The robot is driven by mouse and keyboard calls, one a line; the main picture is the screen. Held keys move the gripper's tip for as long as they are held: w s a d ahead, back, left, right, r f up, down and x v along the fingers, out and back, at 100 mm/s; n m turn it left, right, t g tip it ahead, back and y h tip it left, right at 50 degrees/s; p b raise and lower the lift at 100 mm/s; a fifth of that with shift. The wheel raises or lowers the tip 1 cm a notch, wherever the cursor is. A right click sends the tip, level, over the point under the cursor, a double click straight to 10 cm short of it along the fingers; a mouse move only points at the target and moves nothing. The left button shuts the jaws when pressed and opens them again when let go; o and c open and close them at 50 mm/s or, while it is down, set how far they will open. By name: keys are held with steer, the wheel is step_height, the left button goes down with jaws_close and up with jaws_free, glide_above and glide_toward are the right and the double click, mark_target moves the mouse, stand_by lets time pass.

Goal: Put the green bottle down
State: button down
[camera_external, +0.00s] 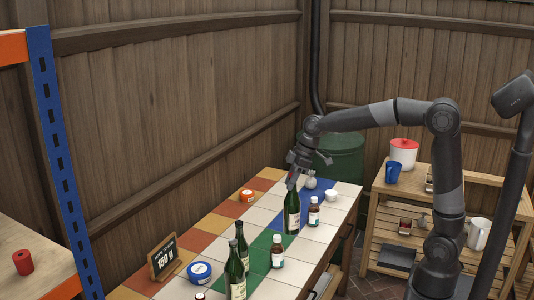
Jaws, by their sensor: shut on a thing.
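My gripper (296,170) is at the end of the arm that reaches in from the right, over the far half of the tiled table (210,222). It is shut on the neck of a green bottle (292,214) with a pale label. The bottle is upright. I cannot tell whether its base touches the tiles. Two more green bottles (235,277) and (242,247) stand at the table's near end, apart from my gripper.
Small brown bottles (313,212) and (277,252) stand close to the held bottle. A wooden shelf unit (440,190) stands at right.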

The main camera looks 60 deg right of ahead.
steer(key=w+d+m+h, duration=0.15)
steer(key=w+d, duration=0.25)
steer(key=d, duration=0.5)
steer(key=w+d+m, duration=0.2)
steer(key=w+d, duration=0.2)
steer(key=d, duration=0.5)
steer(key=w+a+f, duration=0.3)
steer(key=a+f, duration=0.1)
steer(key=f, duration=0.4)
steer(key=w+a+f, duration=0.4)
steer(key=a+f, duration=0.1)
steer(key=f, duration=0.3)
steer(key=shift+a+t, duration=0.3)
steer(key=shift+f, duration=0.2)
steer(key=c, duration=1.1)
jaws_free()
steer(key=shift+c, duration=0.2)
